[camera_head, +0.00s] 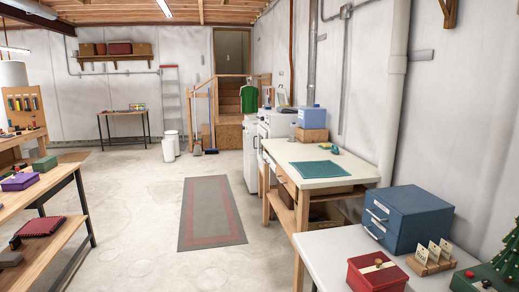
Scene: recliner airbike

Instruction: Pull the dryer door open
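White laundry appliances (250,158) stand against the right wall in the middle distance, past the wooden workbench. I see the narrow white front of one from the side and part of a second white top (276,117) with a raised back. I cannot tell which one is the dryer. Neither of my grippers is in view.
A wooden workbench (330,183) and a white table (335,250) with a blue drawer box (408,217) line the right side. Wooden shelving (50,190) stands at left. A grey mat (211,212) lies on the clear floor between. Steps (229,97) rise at the back.

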